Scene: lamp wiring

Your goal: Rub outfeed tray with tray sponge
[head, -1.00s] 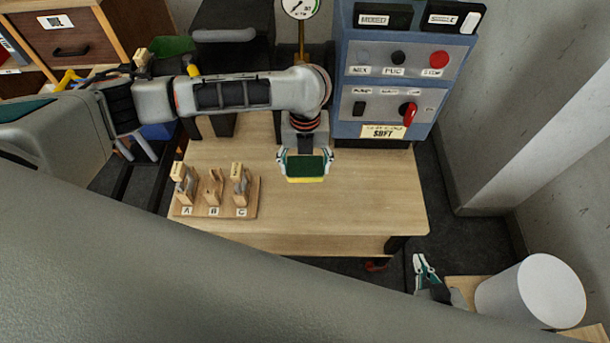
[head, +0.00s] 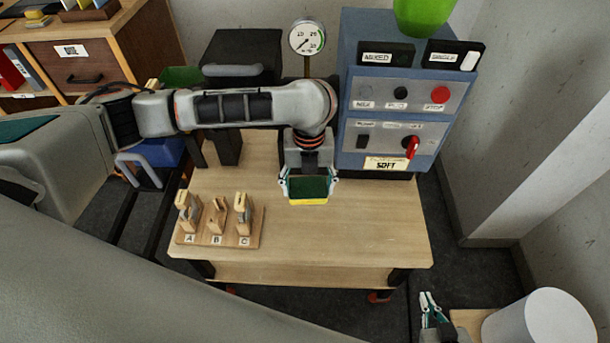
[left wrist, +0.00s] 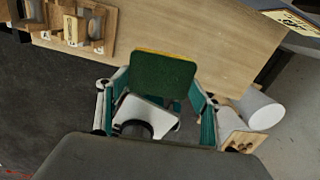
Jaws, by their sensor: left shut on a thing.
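The tray sponge (head: 308,188), dark green on top with a yellow underside, is between the fingers of my left gripper (head: 308,184), which is shut on it. The sponge is over the wooden table, in front of the blue machine; whether it touches the table I cannot tell. In the left wrist view the sponge (left wrist: 163,83) shows its green face between the teal fingers. My right gripper (head: 431,300) is low at the right, near the white cylinder; its finger gap is unclear. I cannot pick out an outfeed tray in these views.
A wooden rack (head: 219,241) marked A, B, C stands on the left of the table (head: 350,235). The blue control machine (head: 352,100) and a gauge (head: 306,38) stand behind. A white cylinder (head: 540,325) is at lower right. The table's right part is clear.

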